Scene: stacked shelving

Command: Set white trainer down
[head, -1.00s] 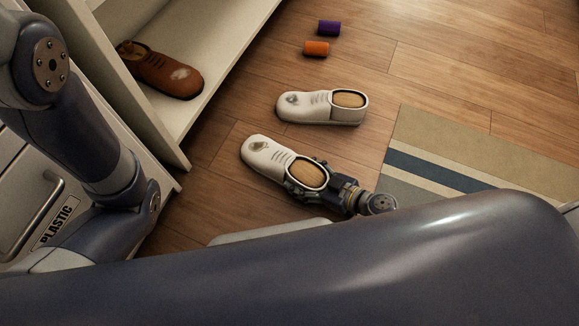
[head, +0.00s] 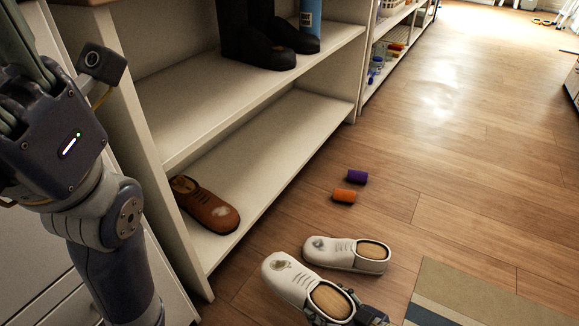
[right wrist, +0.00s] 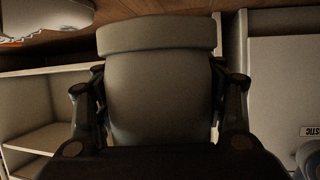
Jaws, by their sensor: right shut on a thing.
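One white trainer (head: 286,280) is in my right gripper (head: 334,312) at the bottom of the head view, toe pointing up and left. The fingers are shut around its heel end. In the right wrist view the trainer's pale heel (right wrist: 160,95) fills the space between the fingers. I cannot tell whether its sole touches the floor. A second white trainer (head: 345,254) lies upright on the wooden floor just beyond it, close beside it. My left gripper (head: 15,90) is partly cut off at the left edge, its fingertips hidden.
A shelf unit (head: 270,130) stands at left, with a brown shoe (head: 207,205) on its lowest board and dark boots (head: 258,45) above. An orange cylinder (head: 344,196) and a purple cylinder (head: 357,177) lie on the floor. A striped rug (head: 480,290) is at right.

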